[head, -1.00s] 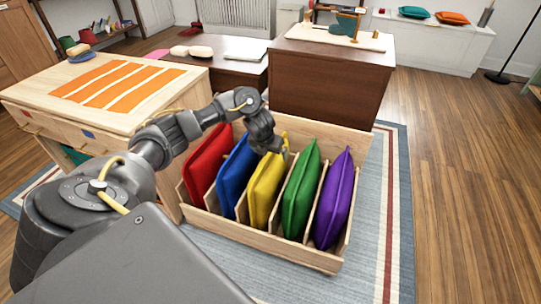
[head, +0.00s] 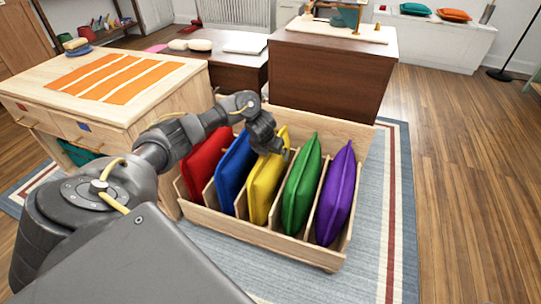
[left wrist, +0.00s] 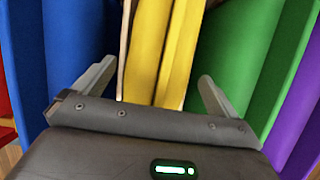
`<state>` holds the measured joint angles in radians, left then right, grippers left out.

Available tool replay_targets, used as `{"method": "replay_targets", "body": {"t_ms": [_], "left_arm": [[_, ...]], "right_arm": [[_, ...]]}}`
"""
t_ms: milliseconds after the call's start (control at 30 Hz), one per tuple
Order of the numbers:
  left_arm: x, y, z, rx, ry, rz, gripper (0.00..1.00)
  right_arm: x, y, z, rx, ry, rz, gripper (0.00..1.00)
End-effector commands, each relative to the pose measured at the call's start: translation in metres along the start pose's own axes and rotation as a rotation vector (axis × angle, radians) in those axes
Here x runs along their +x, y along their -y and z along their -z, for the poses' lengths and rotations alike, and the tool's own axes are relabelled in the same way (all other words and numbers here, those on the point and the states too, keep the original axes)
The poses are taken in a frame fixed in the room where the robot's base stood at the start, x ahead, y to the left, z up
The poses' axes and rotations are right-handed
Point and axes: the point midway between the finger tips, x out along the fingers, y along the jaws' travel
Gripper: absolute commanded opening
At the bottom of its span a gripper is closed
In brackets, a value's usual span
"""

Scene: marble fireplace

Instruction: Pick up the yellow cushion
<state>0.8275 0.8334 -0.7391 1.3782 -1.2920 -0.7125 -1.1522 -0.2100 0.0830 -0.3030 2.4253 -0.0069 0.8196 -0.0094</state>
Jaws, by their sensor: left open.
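The yellow cushion (head: 262,192) stands upright in the middle slot of a wooden rack (head: 268,240) in the head view, between the blue and green cushions. My left gripper (head: 279,148) is at its upper edge, partly covering it. In the left wrist view the yellow cushion (left wrist: 160,50) lies between the two spread fingers of my left gripper (left wrist: 152,88), with space on both sides. The gripper is open and holds nothing. My right gripper is in neither view.
A blue cushion (head: 234,175) and a red cushion (head: 205,160) stand to the left in the rack; a green cushion (head: 300,190) and a purple cushion (head: 335,200) to the right. A wooden cabinet (head: 150,100) stands close on the left. Floor at the right is clear.

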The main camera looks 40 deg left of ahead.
Motion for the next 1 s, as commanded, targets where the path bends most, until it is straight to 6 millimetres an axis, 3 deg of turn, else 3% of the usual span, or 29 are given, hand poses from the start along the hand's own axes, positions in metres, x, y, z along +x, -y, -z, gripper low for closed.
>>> {"method": "replay_targets", "body": {"t_ms": [600,1000], "left_arm": [[0.0043,0.0000,0.0016,0.000,0.000,0.000,0.97],[0.0043,-0.0001,0.0018,0.000,0.000,0.000,0.46]], "right_arm": [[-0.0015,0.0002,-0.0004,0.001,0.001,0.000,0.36],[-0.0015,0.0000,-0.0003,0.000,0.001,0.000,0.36]]}}
